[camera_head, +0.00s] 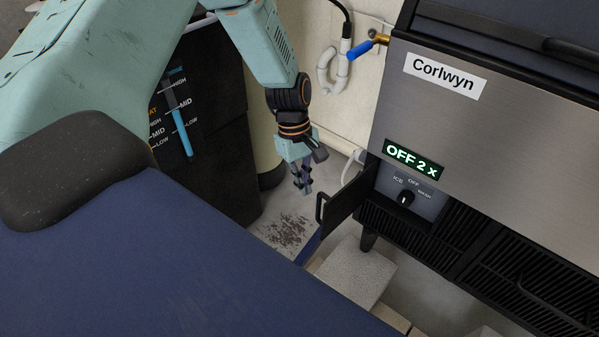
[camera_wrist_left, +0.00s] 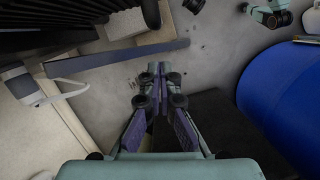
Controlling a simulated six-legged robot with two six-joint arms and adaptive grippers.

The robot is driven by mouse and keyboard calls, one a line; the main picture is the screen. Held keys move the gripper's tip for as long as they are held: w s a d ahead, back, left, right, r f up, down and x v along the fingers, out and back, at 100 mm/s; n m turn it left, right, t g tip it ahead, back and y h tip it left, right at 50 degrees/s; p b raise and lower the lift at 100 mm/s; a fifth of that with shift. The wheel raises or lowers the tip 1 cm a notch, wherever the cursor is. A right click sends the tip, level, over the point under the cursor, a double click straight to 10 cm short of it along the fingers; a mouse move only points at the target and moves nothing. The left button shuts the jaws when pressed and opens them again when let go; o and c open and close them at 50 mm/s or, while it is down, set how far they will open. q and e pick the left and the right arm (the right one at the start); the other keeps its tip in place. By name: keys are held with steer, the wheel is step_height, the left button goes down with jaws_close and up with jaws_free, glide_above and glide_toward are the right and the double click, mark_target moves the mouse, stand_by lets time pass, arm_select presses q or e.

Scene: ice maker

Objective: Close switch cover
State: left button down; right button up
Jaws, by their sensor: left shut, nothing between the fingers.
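The switch cover (camera_head: 346,198) is a dark panel with a black handle, standing swung open at the left of the switch panel on the steel ice maker (camera_head: 500,120). The switch knob (camera_head: 405,198) is exposed beside it, under a green display reading "OFF 2 x". My left gripper (camera_head: 303,188) is shut and empty, pointing down just left of the cover's handle and apart from it. The left wrist view shows its fingers (camera_wrist_left: 154,75) together over the floor. A long flat panel edge (camera_wrist_left: 115,58), perhaps the cover, lies ahead of them. My right gripper is not in view.
A blue valve handle (camera_head: 360,50) and white pipe (camera_head: 330,70) are on the wall behind. A black unit with slider labels (camera_head: 200,120) stands left of my gripper. A blue rounded object (camera_wrist_left: 285,100) is at right in the wrist view. Floor space below my gripper is open.

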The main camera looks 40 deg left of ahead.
mark_target(341, 196)
arm_select(q)
steer(key=d, duration=0.1)
steer(key=s+d, duration=0.1)
steer(key=shift+d+r+b, duration=0.1)
steer(key=shift+d+b, duration=0.3)
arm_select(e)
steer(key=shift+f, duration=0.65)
arm_select(q)
steer(key=shift+w, duration=0.1)
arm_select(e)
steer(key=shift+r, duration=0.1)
